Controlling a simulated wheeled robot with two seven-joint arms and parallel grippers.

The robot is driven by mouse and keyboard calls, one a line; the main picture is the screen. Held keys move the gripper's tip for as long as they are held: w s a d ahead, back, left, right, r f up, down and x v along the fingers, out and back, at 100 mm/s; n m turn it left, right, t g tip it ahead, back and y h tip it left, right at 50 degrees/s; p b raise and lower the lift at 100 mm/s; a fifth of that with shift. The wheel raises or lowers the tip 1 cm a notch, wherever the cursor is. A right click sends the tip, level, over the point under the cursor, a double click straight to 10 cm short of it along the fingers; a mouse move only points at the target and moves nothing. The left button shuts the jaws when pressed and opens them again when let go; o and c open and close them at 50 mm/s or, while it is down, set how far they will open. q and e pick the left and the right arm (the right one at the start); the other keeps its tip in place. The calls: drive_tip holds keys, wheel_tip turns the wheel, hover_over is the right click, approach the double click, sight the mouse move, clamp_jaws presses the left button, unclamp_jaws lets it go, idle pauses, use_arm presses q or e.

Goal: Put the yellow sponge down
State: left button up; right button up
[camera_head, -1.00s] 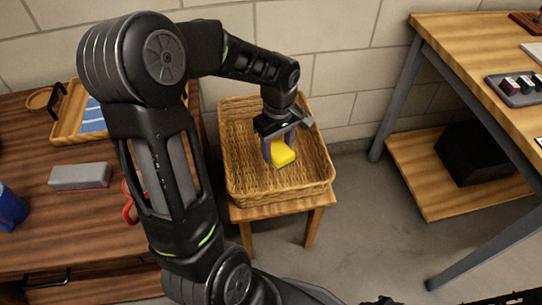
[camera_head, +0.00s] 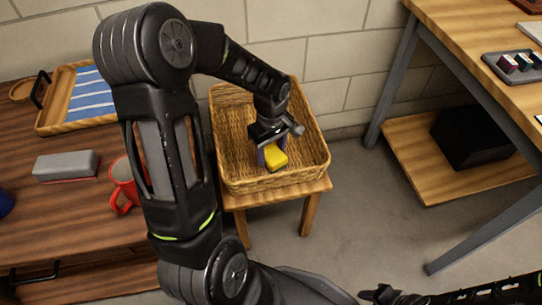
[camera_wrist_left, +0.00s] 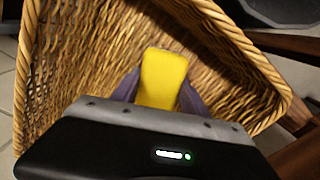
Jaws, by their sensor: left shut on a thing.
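The yellow sponge (camera_head: 276,158) is between the fingers of my left gripper (camera_head: 270,152), which is shut on it. In the head view, sponge and gripper are inside the wicker basket (camera_head: 231,150), toward its front. The left wrist view also shows the sponge (camera_wrist_left: 162,78) between the two fingers, with the basket's woven wall (camera_wrist_left: 75,60) around it. I cannot tell whether the sponge touches the basket floor. A dark arm part at the lower right (camera_head: 385,295) is mine; whether its gripper is open or shut does not show.
The basket stands on a small wooden stool (camera_head: 275,195). On the left table are a red mug (camera_head: 122,185), a grey eraser-like block (camera_head: 65,165) and a wooden tray (camera_head: 50,118) with a striped cloth (camera_head: 90,95). A workbench (camera_head: 440,20) with a lower shelf (camera_head: 410,165) stands at right.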

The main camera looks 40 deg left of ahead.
sight(271, 152)
use_arm(q)
drive_tip(key=shift+f, duration=0.75)
drive_tip(key=shift+f, duration=0.25)
drive_tip(key=o, duration=1.3)
drive_tip(key=shift+r, duration=0.1)
drive_tip(key=shift+r, duration=0.1)
drive_tip(key=shift+r, duration=0.25)
wheel_tip(271, 152, up, 12)
drive_tip(key=p, duration=0.3)
drive_tip(key=shift+f+p, duration=0.15)
drive_tip(key=shift+p, duration=0.2)
